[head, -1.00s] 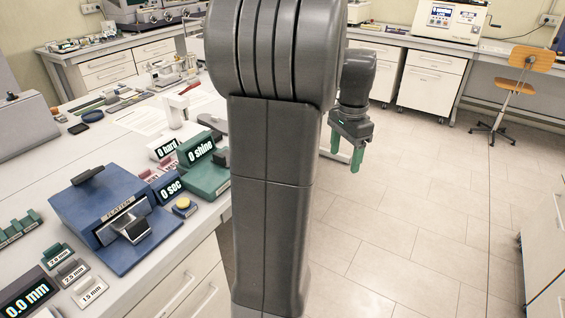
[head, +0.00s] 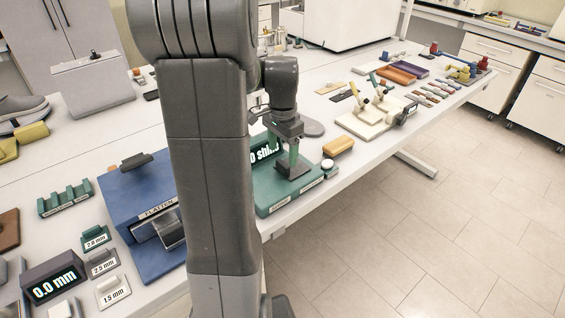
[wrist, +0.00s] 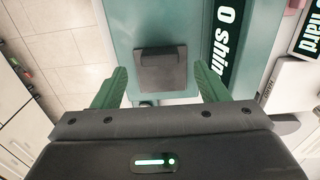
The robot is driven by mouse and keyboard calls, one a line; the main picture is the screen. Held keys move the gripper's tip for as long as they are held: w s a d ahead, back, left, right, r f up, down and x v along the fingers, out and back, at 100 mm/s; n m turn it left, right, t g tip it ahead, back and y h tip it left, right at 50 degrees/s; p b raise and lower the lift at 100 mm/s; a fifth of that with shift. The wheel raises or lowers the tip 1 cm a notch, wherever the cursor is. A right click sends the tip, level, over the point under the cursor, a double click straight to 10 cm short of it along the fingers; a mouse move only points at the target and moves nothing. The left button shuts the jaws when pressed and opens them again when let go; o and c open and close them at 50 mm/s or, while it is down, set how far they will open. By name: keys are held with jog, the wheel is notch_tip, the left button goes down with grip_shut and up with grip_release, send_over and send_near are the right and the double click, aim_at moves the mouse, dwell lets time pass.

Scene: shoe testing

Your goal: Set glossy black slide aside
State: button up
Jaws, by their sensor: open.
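A small dark square slide (wrist: 163,72) with a raised lip lies on the green device (wrist: 120,25), whose display reads "0 shin…" in the wrist view. In the head view the slide (head: 301,171) sits on the device's green top (head: 270,203), partly hidden by my fingers. My gripper (wrist: 160,70) is open, with its green fingers on either side of the slide in the wrist view. In the head view my gripper (head: 290,164) is right over the device, pointing down. I cannot tell whether the fingers touch the slide.
A blue flatten press (head: 130,195) stands to the left, partly behind my arm.

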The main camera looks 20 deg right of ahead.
aim_at(283, 163)
jog(key=shift+f, duration=2.6)
